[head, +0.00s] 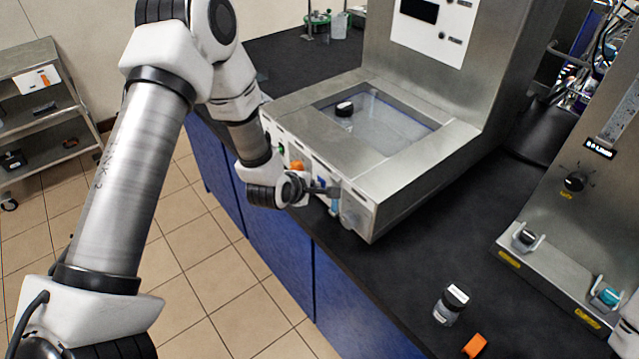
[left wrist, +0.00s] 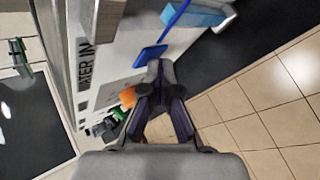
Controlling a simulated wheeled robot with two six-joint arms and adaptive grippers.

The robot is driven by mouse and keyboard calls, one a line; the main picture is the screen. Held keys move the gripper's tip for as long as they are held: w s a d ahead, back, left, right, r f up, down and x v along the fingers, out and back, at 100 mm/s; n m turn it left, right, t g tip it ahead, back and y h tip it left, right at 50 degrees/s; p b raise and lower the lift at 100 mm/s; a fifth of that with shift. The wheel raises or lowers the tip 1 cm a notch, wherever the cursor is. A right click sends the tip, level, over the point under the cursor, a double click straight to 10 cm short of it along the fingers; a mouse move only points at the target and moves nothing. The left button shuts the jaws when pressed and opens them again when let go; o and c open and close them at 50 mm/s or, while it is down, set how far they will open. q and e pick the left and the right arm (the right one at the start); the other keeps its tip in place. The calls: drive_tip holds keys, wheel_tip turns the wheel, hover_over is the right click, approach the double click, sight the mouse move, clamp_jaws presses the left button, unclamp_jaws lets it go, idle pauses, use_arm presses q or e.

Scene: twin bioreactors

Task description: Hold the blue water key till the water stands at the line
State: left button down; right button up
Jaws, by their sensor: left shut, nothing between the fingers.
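The blue water key (left wrist: 150,56) shows in the left wrist view as a flat blue paddle beside the printed "WATER IN" label. My left gripper (left wrist: 160,72) is shut and empty, its fingertips right at the paddle's edge; I cannot tell whether they touch it. In the head view my left gripper (head: 328,190) is at the front panel of the steel unit and hides much of the key. The basin (head: 390,122) in the unit's top looks clear, with a black-capped item (head: 344,109) in it. I cannot make out the water level or the line. My right gripper is not in view.
An orange part (head: 297,166) sits on the panel beside my left gripper. A capped jar (head: 451,304) and an orange object (head: 475,345) stand on the dark bench (head: 430,250). A steel rack (head: 565,270) with small vials is at the right.

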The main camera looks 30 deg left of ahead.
use_arm(q)
drive_tip(key=shift+s+a, duration=0.35)
drive_tip(key=shift+s, duration=0.4)
drive_tip(key=s, duration=0.1)
drive_tip(key=s+a, duration=0.1)
drive_tip(key=s, duration=0.1)
drive_tip(key=s+a+p, duration=0.1)
drive_tip(key=shift+s, duration=0.35)
idle(0.7)
